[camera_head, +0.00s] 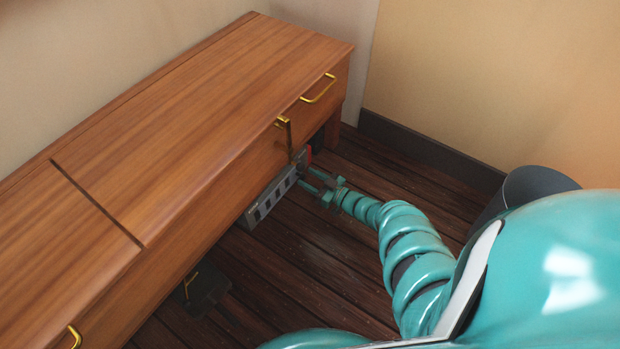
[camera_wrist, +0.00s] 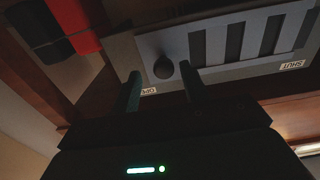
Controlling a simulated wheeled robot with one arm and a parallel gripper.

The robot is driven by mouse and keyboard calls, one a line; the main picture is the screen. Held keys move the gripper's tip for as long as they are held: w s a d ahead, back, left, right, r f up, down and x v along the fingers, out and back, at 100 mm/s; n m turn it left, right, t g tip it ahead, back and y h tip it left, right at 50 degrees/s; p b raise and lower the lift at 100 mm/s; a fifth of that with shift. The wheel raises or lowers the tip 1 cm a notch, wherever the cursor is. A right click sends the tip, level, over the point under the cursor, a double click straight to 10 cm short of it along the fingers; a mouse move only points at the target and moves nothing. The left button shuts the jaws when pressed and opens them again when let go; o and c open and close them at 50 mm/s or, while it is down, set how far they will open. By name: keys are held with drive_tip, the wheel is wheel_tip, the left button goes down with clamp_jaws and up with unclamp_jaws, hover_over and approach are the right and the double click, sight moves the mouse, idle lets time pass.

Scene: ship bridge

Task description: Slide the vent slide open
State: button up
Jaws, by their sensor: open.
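The vent slide (camera_wrist: 225,42) is a grey plate with several dark slots, set in a lighter frame under the wooden cabinet. In the head view the vent (camera_head: 268,196) hangs low at the cabinet's front. Its round dark knob (camera_wrist: 163,68) is at the plate's left end in the wrist view, near a label partly hidden by a finger. A "SHUT" label (camera_wrist: 291,65) is at the other end. My gripper (camera_wrist: 159,72) is open, one finger on each side of the knob. Contact cannot be told. It reaches the vent's far end in the head view (camera_head: 310,179).
The wooden cabinet (camera_head: 190,105) has brass handles (camera_head: 318,89) sticking out above the vent. A red and black object (camera_wrist: 70,22) is close beside the vent. A dark grey bin (camera_head: 535,185) stands by the right wall.

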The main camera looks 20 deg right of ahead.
drive_tip(key=p+v, duration=0.3)
drive_tip(key=v, duration=1.4)
